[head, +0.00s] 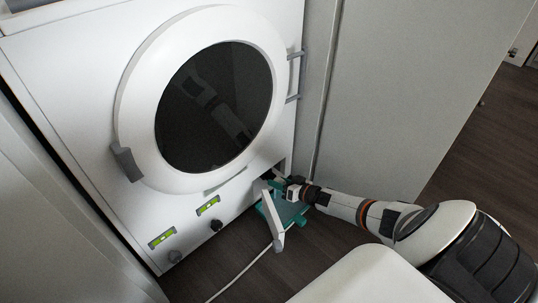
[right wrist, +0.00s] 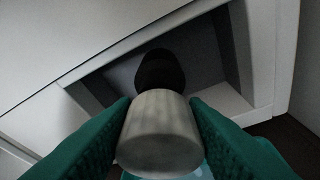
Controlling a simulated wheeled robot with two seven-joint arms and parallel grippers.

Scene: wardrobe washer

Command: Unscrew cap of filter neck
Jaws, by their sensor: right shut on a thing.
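The filter neck (right wrist: 160,70) is a dark round piece inside a recess (right wrist: 205,65) low on the washer's front, in the right wrist view. A pale grey round cap (right wrist: 158,135) sits in front of it and overlaps its lower part. I cannot tell whether cap and neck still touch. My right gripper (right wrist: 160,112) has its green fingers shut on the cap from both sides. In the head view the right gripper (head: 284,182) is at the washer's lower right corner, and cap and neck are too small or hidden there. My left gripper is not in view.
The white washer (head: 90,80) has its round door (head: 213,105) shut. A teal tray (head: 292,212) is on the dark floor below the recess, with a white piece (head: 271,218) in front of it. A white cord (head: 240,274) runs along the floor. A grey panel (head: 400,90) stands at right.

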